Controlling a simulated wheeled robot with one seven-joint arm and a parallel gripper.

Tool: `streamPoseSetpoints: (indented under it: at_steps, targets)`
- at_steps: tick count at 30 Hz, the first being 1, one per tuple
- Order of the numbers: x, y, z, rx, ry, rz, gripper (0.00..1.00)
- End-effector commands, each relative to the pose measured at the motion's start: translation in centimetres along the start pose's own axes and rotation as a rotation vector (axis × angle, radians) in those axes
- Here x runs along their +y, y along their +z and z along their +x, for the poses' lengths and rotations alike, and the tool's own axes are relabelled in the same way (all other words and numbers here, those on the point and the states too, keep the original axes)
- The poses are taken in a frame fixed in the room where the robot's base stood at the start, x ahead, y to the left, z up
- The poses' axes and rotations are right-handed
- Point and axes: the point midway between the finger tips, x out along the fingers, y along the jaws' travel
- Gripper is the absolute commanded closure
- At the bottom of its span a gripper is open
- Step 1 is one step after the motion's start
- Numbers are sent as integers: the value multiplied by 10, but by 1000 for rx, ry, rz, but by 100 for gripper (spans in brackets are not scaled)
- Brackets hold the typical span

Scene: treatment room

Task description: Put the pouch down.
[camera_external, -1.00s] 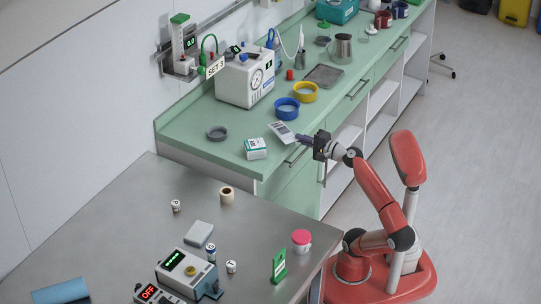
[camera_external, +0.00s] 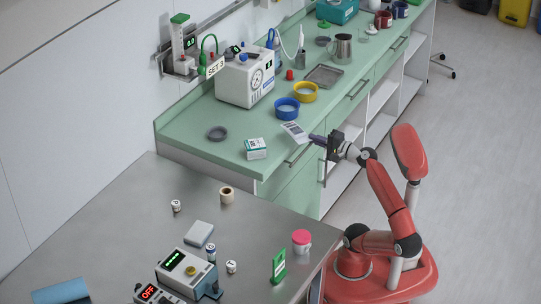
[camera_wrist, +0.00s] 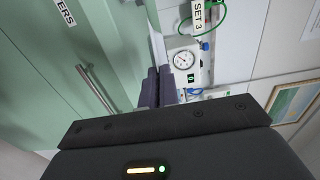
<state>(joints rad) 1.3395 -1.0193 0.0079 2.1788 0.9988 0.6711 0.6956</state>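The pouch (camera_external: 295,132), white with grey print, is at the tip of my gripper (camera_external: 314,139) in the external view, tilted near the front edge of the green counter (camera_external: 196,148). My gripper's purple fingers (camera_wrist: 158,80) are close together in the wrist view and appear shut on the pouch's near end.
A blue bowl (camera_external: 286,108) and a yellow bowl (camera_external: 305,92) stand behind the pouch. A small white-and-green box (camera_external: 255,149) stands to its left, with a grey dish (camera_external: 217,133) beyond. Bare counter lies between box and blue bowl. A metal tray (camera_external: 324,76) lies farther back.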

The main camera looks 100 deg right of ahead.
Motion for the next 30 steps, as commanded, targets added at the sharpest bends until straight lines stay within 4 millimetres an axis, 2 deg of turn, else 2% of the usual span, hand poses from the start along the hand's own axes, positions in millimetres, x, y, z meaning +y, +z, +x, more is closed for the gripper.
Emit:
streamPoseSetpoints:
  at_steps: [1, 6, 15, 25, 28, 30]
  targets:
    - [-8, 0, -10, 0, -4, -1, 100]
    - [-13, 0, -32, 0, -2, -1, 100]
    - [-16, 0, -45, 0, 0, 0, 100]
    - [-18, 5, -38, -14, 2, 0, 100]
    - [-26, 21, -22, -59, 4, 0, 100]
    - [-34, 40, -5, -114, 6, 1, 100]
